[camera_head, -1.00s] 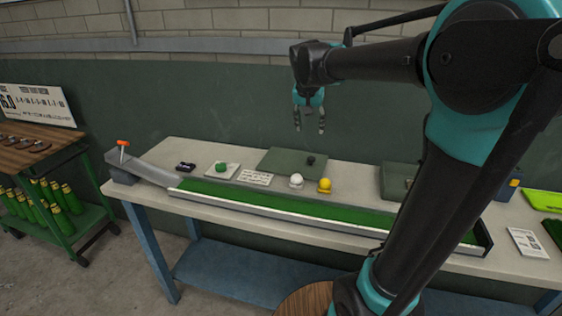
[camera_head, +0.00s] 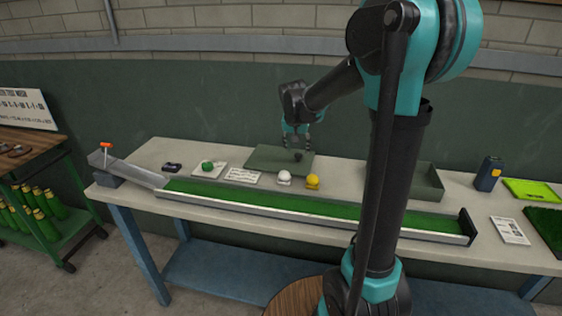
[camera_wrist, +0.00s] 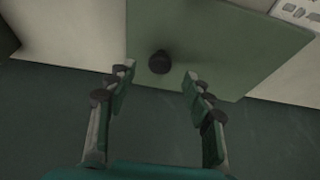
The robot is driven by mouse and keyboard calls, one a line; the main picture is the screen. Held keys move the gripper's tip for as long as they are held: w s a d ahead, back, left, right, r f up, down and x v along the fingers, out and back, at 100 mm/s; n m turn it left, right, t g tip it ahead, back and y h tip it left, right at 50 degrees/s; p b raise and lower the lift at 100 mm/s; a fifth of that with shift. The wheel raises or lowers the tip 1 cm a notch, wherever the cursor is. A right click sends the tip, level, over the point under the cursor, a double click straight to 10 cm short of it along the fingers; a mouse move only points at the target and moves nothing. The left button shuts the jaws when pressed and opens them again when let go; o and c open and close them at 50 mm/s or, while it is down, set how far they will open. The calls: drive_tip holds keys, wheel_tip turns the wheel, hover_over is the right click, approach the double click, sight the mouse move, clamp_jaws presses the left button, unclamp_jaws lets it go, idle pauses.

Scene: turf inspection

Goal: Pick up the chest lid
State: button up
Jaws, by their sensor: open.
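The chest lid (camera_head: 268,158) is a flat green-grey panel with a small dark knob (camera_head: 298,156), lying on the back of the bench. In the wrist view the lid (camera_wrist: 222,45) fills the upper middle, and its knob (camera_wrist: 159,62) shows between and just beyond the fingertips. My gripper (camera_head: 297,143) is open and empty, above the lid near its knob end. In the wrist view my gripper (camera_wrist: 158,83) has its fingers apart, one on each side of the knob. I cannot tell the exact height left between fingertips and lid.
An open grey-green chest (camera_head: 428,186) stands right, partly behind my arm. A green turf ramp (camera_head: 300,203) runs along the bench front. A white ball (camera_head: 284,178), a yellow ball (camera_head: 312,182) and a card (camera_head: 243,175) lie in front of the lid. A wall (camera_head: 200,100) rises behind.

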sight(298, 154)
drive_tip(key=x, duration=0.4)
drive_tip(key=shift+w, duration=0.1)
clamp_jaws()
